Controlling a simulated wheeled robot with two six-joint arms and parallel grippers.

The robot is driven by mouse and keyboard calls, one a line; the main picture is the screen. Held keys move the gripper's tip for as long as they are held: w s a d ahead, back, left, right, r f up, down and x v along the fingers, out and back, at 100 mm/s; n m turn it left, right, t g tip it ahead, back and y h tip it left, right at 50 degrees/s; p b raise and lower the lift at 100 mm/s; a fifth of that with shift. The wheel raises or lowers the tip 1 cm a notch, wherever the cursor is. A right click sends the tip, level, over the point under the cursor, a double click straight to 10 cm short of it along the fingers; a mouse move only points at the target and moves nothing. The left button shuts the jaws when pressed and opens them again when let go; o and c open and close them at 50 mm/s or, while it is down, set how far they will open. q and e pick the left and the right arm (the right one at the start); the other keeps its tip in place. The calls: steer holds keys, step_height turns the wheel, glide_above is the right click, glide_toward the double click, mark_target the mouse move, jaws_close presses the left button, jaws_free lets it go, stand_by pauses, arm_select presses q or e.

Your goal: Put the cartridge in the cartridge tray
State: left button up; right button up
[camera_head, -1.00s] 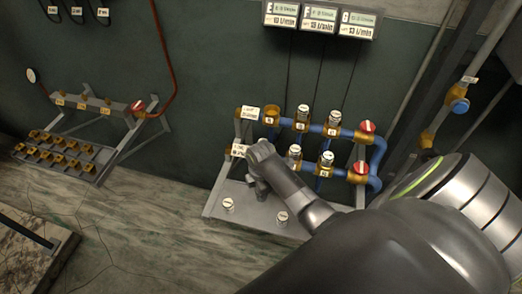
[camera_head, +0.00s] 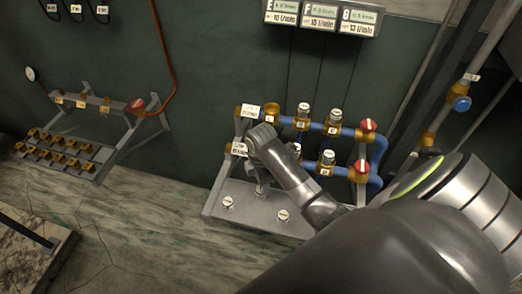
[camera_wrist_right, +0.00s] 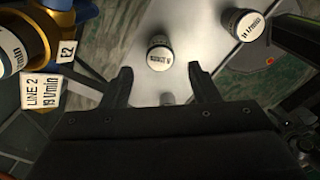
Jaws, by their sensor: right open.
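The cartridge (camera_head: 262,190), a short grey cylinder with a white label cap, appears to stand upright on the grey tray (camera_head: 246,205) at the foot of the pipe stand. In the right wrist view the cartridge (camera_wrist_right: 159,52) shows just beyond the fingertips, apart from both. My right gripper (camera_wrist_right: 160,73) is open and empty above it. In the head view its fingers are largely hidden by my own wrist. Two similar cartridges stand on the tray, one at left (camera_head: 228,202) and one at right (camera_head: 282,214); the right one also shows in the wrist view (camera_wrist_right: 242,24).
The blue pipe manifold (camera_head: 350,133) with gold sockets, cartridges and red valves rises close behind my gripper. A "LINE 2" label (camera_wrist_right: 43,90) is close at left in the wrist view. A rack of gold holders (camera_head: 62,155) stands far left.

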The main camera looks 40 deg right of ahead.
step_height(320, 180, up, 6)
steer(key=shift+r, duration=0.25)
steer(key=shift+f, duration=0.1)
stand_by(0.4)
